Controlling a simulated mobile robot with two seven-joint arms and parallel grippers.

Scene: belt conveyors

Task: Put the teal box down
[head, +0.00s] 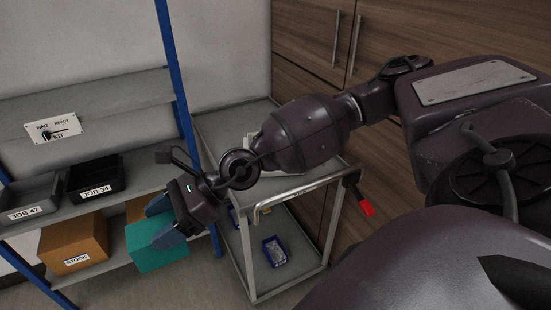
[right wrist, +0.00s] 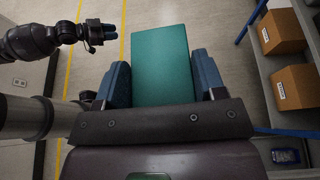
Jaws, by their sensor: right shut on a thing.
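The teal box (head: 155,248) hangs in my right gripper (head: 163,222), whose blue fingers are shut on its two sides. In the head view it appears in front of the rack's lower shelf. In the right wrist view the teal box (right wrist: 162,65) sits between the two blue fingers (right wrist: 162,82), with open floor around it and the rack off to the right. My left gripper (right wrist: 100,32) shows at the upper left of the right wrist view, too small to tell its jaws; nothing is seen in it.
The rack's lower shelf (head: 100,272) holds an orange STOCK box (head: 72,245) and another orange box (head: 138,208) partly behind the teal one. Black and grey bins (head: 94,176) stand on the shelf above. A grey cart (head: 240,262) stands to the right. A blue post (head: 178,80) is close by.

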